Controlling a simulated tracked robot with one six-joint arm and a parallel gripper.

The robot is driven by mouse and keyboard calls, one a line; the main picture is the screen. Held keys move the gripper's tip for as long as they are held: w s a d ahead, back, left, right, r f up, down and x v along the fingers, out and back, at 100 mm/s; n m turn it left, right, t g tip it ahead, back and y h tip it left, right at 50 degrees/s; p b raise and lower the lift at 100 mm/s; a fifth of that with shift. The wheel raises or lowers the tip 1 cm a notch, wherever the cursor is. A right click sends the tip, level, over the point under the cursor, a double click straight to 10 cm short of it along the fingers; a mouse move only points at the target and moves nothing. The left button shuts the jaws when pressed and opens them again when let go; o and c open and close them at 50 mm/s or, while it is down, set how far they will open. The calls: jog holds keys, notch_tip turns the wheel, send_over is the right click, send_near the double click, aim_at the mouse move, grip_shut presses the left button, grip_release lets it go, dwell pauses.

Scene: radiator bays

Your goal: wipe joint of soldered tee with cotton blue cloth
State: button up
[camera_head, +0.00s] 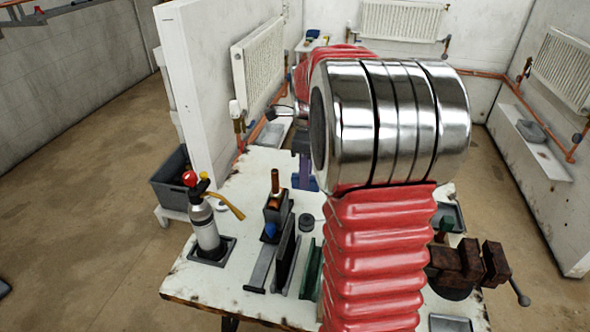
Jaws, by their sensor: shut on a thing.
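My arm's red bellows and large chrome joint fill the middle and right of the head view and hide much of the bench. My gripper (303,163) shows only as a narrow strip to the left of the chrome joint, pointing down. It is shut on what looks like the blue cloth (303,182), a small blue-purple patch above the bench. A short upright copper piece (275,181), possibly the soldered tee, stands in a dark block left of the gripper. Its joint is too small to make out. I cannot tell whether cloth and copper touch.
A gas torch (205,226) stands at the bench's left. Dark and green bars (287,258) lie near the front. A rusty vice (466,262) stands at the right. A grey crate (172,178) is beyond the left edge. Bare bench (238,285) shows front left.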

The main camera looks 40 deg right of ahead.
aim_at(293, 188)
jog(key=shift+w+a, duration=0.2)
jog(key=shift+a, duration=0.05)
jog(key=shift+w+a+f, duration=0.15)
jog(key=shift+f, duration=0.65)
jog(key=shift+w+a+f, duration=0.1)
jog(key=shift+w+f, duration=0.05)
jog(key=shift+f, duration=0.7)
jog(key=shift+w+a+f, duration=0.15)
jog(key=shift+f, duration=0.65)
jog(key=shift+w+a, duration=0.5)
jog(key=shift+w, duration=0.05)
jog(key=shift+w+d, duration=0.2)
jog(key=shift+d, duration=0.05)
dwell(0.3)
jog(key=shift+s+a, duration=0.4)
jog(key=shift+a, duration=0.15)
dwell(1.1)
jog(key=shift+w+d, duration=0.45)
jog(key=shift+d, duration=0.05)
dwell(2.0)
